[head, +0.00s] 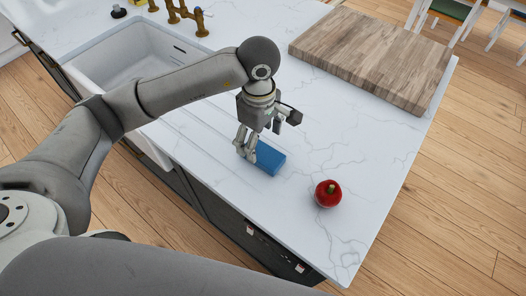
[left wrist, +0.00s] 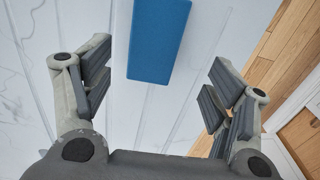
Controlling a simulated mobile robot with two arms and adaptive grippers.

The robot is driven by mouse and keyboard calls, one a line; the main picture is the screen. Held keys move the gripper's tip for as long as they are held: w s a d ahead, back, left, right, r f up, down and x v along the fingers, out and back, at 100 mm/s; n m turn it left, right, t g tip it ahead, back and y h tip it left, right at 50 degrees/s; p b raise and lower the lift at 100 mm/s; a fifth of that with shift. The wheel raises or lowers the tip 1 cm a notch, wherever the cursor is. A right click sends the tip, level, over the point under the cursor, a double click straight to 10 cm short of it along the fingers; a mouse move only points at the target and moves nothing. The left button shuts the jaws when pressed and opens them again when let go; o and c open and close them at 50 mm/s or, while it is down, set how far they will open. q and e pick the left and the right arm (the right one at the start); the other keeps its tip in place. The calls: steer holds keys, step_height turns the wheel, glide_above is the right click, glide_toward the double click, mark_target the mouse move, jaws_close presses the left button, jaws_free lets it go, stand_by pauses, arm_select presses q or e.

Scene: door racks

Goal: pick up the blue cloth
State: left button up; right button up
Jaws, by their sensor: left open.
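The blue cloth (head: 267,161) is a flat, folded rectangle lying on the white counter, near its front edge. My left gripper (head: 262,146) points down over the counter beside the cloth and hides part of its left end in the head view. In the left wrist view the cloth (left wrist: 158,40) shows at the top centre, beyond and between the fingers. The left gripper (left wrist: 160,95) is open with nothing between its fingertips. My right gripper is not in view.
A red apple-like object (head: 328,194) stands on the counter (head: 375,160) right of the cloth. A wooden board (head: 370,55) lies at the back right. A white sink (head: 135,65) with brass taps (head: 185,14) is at the back left. The counter's front edge is close to the cloth.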

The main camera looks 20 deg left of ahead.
mark_target(263, 152)
arm_select(q)
steer(key=shift+f, duration=0.8)
steer(key=shift+f+p, duration=0.3)
steer(key=shift+p, duration=0.15)
steer(key=f, duration=0.1)
steer(key=f+p, duration=0.2)
steer(key=shift+w+d+f, duration=0.25)
steer(key=shift+d, duration=0.05)
steer(key=shift+f, duration=0.6)
steer(key=c, duration=1.1)
